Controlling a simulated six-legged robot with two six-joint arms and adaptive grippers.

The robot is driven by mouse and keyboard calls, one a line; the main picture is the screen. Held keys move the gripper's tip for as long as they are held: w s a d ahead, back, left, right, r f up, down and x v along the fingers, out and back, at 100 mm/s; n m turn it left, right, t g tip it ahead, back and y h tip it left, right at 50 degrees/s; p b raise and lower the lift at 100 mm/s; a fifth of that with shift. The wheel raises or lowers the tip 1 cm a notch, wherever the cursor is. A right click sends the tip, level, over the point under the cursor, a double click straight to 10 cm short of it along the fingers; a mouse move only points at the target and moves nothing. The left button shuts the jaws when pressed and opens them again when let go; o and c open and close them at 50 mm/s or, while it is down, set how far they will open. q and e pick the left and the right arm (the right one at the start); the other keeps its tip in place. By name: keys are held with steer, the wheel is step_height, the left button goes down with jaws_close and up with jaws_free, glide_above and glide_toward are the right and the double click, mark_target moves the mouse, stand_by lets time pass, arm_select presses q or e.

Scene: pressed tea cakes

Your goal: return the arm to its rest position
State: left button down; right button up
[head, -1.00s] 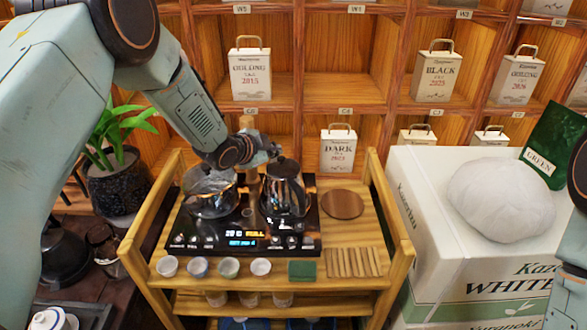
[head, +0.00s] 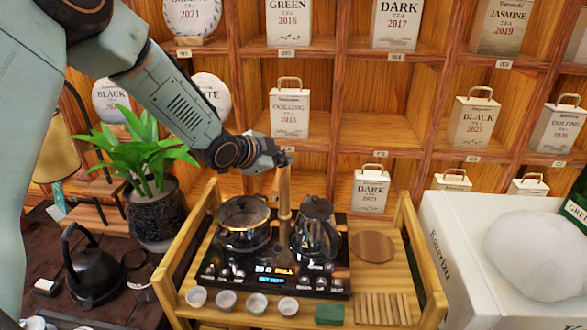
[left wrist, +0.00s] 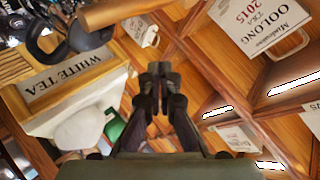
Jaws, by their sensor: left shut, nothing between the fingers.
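My left gripper (head: 282,160) is shut and empty in the head view. It is in front of the shelf wall, above the tea cart (head: 432,280) and near the top of an upright wooden post (head: 285,190). In the left wrist view its fingertips (left wrist: 159,70) are together with nothing between them. My left arm comes in from the upper left. My right gripper is not in view.
The cart bears a glass pot (head: 243,222), a kettle (head: 316,230) and several small cups. A potted plant (head: 150,200) and a black kettle (head: 93,272) stand left. Tea tins (head: 289,108) fill shelf cells. A white box (head: 450,245) stands right.

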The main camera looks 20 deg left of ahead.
arm_select(q)
steer(key=shift+s+a+r, duration=0.25)
steer(key=shift+s+r, duration=0.15)
steer(key=shift+s, duration=0.05)
steer(key=s+d+f+n+g+b, duration=0.1)
steer(key=s+f+n+b, duration=0.1)
steer(key=s+f+n, duration=0.2)
steer(key=s+d+f+n+g+y+b, duration=0.1)
steer(key=s+f+n, duration=0.3)
steer(key=s+f, duration=0.5)
steer(key=s+d+f+n+g+b, duration=0.2)
steer(key=s+f, duration=0.4)
steer(key=f, duration=0.6)
steer(key=shift+s+d+f+n+g+b, duration=0.2)
steer(key=shift+d+n+b, duration=0.15)
steer(key=shift+n+b, duration=0.15)
steer(key=shift+s+d+f+n+g+b, duration=0.15)
steer(key=shift+d+n+b, duration=0.25)
steer(key=shift+n, duration=0.2)
steer(key=s+f+g+y+b, duration=0.1)
steer(key=s+f+g+b, duration=0.2)
steer(key=s+f, duration=0.6)
steer(key=s+f+n+g+y+b, duration=0.1)
steer(key=s+f+g+b, duration=0.2)
steer(key=s, duration=1.4)
step_height(320, 180, down, 7)
steer(key=b, duration=0.3)
steer(key=shift+s+d+f, duration=0.15)
steer(key=shift+s+d, duration=0.1)
steer(key=shift+d, duration=0.05)
